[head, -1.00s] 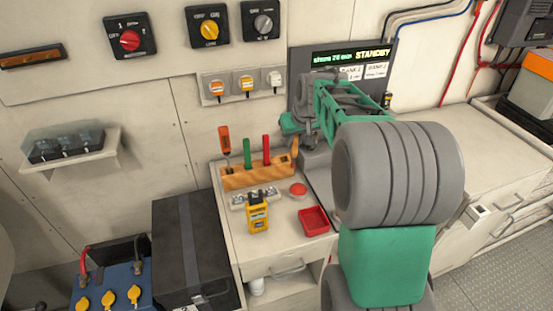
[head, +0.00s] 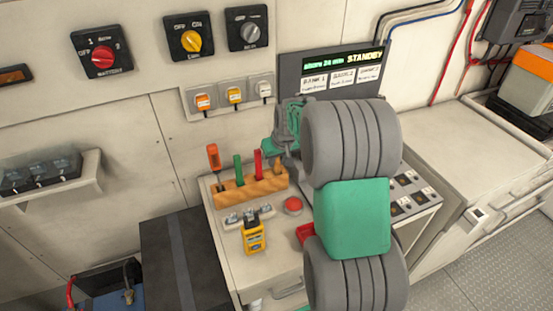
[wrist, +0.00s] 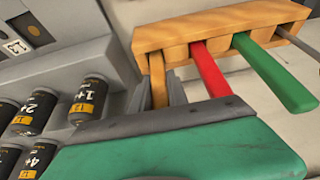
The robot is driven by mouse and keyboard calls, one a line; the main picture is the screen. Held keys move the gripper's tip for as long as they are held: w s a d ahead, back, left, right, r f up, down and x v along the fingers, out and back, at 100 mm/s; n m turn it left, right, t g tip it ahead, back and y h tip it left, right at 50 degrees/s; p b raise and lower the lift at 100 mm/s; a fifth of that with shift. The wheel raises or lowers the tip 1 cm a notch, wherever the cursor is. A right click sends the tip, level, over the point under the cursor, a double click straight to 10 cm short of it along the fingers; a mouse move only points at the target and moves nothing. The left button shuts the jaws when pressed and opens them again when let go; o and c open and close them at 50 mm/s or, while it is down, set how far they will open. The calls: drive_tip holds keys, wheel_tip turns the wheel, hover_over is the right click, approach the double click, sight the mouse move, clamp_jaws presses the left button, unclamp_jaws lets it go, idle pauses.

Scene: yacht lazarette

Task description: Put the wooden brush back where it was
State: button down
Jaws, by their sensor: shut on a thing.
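The wooden brush (wrist: 158,80) shows as a tan handle in the wrist view, at the left end of the wooden tool rack (wrist: 225,28). Its far end meets the rack at the end slot; how deep it sits there I cannot tell. My gripper (wrist: 172,90) is shut on the handle, its grey fingers close around it. In the head view the rack (head: 245,191) stands on the bench, and my gripper (head: 278,157) is over its right end, partly hidden by my arm. The brush's lower part is hidden.
A red handle (wrist: 208,72) sits right beside the brush, then a green handle (wrist: 275,75) and an orange screwdriver (head: 213,157). A control panel with a screen (head: 335,65) stands close on the right. A red button (head: 293,205) and yellow meter (head: 254,238) lie in front.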

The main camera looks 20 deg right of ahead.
drive_tip(key=c, duration=1.3)
unclamp_jaws()
drive_tip(key=shift+s+f, duration=0.1)
drive_tip(key=b+v, duration=0.2)
drive_tip(key=v, duration=1)
drive_tip(key=shift+b, duration=0.3)
